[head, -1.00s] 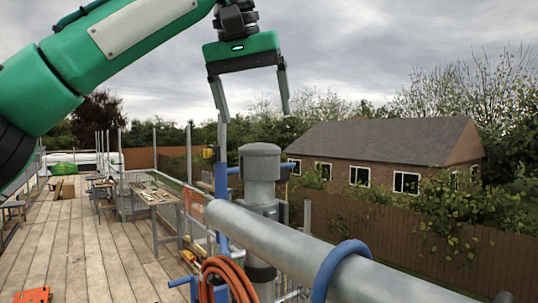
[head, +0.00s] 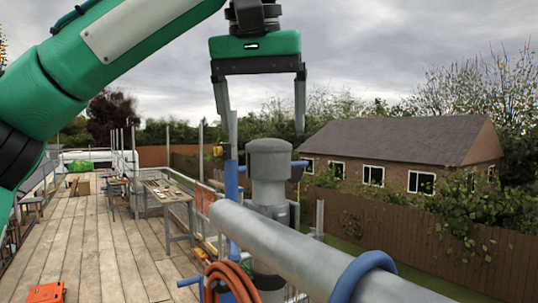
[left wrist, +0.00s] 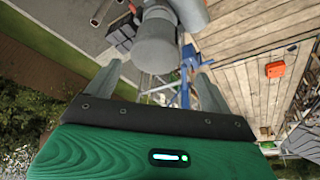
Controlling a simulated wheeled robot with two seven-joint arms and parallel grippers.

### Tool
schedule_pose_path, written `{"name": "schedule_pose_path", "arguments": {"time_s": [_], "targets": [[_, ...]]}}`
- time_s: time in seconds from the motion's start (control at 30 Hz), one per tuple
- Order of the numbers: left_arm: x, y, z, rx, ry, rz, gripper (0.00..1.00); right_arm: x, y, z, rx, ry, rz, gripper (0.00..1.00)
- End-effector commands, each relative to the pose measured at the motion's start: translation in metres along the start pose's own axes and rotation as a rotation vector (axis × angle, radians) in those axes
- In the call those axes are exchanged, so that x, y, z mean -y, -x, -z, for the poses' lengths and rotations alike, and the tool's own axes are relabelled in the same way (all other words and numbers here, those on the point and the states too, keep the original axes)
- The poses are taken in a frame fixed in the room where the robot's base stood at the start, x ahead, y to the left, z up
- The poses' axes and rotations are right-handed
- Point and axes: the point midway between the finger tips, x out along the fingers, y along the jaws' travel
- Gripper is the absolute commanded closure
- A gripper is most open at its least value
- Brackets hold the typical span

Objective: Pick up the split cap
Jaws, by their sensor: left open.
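A grey, round, capped post (head: 268,158) stands upright near the middle of the head view. Its wide top piece looks like the split cap, though I cannot make out a split. My left gripper (head: 264,121) hangs above it, open and empty, with its fingers pointing down and apart. In the left wrist view the grey cap (left wrist: 157,48) shows between and beyond the fingertips of the left gripper (left wrist: 152,60). The fingers do not appear to touch it. My right gripper is not in view.
A thick grey pipe (head: 300,250) with a blue band (head: 362,275) slants across the front right. An orange hose (head: 232,278) and blue post stand beside it. A workbench (head: 165,192) and an orange case (head: 46,292) are on the plank deck (head: 95,240).

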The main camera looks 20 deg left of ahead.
Motion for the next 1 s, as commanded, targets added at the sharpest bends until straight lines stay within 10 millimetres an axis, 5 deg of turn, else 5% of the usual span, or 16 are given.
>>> {"name": "schedule_pose_path", "arguments": {"time_s": [0.7, 1.0], "targets": [[-0.008, -0.054, -0.009, 0.001, -0.001, -0.001, 0.15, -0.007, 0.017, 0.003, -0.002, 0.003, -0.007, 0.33], [-0.007, -0.059, -0.009, -0.002, 0.001, -0.001, 0.15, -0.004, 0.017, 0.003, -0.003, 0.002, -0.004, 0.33]]}}
